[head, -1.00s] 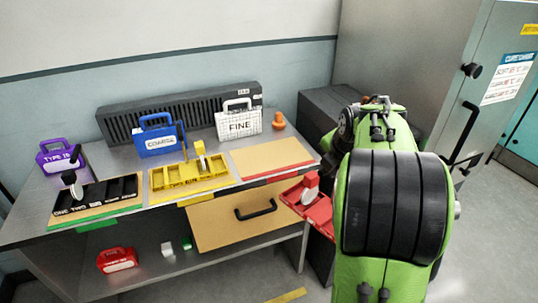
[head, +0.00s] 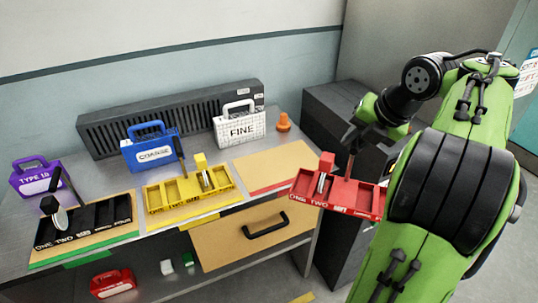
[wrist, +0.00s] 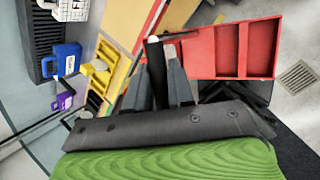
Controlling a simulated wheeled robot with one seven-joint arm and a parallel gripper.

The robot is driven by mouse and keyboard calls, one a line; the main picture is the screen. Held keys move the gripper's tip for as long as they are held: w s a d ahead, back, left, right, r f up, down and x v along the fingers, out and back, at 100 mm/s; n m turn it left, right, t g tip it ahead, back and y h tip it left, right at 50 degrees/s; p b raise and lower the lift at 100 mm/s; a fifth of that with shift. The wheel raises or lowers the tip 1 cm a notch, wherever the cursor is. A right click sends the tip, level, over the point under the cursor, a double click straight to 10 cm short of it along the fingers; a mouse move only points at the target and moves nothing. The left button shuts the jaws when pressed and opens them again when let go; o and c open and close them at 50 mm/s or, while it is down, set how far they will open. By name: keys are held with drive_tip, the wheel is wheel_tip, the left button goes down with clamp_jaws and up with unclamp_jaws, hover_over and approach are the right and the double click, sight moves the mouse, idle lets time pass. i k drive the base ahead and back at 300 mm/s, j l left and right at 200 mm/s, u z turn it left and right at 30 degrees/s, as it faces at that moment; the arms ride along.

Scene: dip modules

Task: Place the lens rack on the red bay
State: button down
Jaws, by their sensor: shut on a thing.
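The red lens rack (head: 372,199) is a tray with several compartments, a white disc and a red block in its left part. It is held in the air at the right front of the bench. The wrist view shows its empty compartments (wrist: 240,50). My gripper (head: 352,148) is shut on the rack's dark upright post; its fingers (wrist: 160,88) close around it in the wrist view. The red bay (head: 262,172) is a bare tan mat with a red front edge on the bench, left of the rack. The rack's left end overlaps the bay's right corner in the head view.
A yellow rack (head: 160,203) and a black rack (head: 105,218) fill the bays to the left. Blue (head: 140,160), white (head: 228,135) and purple (head: 38,185) cases stand behind. An orange knob-like object (head: 283,122) is near the bay. A dark cabinet (head: 345,105) stands right.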

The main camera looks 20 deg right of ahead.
sight(278, 164)
drive_tip(key=i+j, duration=0.1)
drive_tip(key=i, duration=0.35)
drive_tip(key=i+j, duration=0.15)
drive_tip(key=i, duration=0.35)
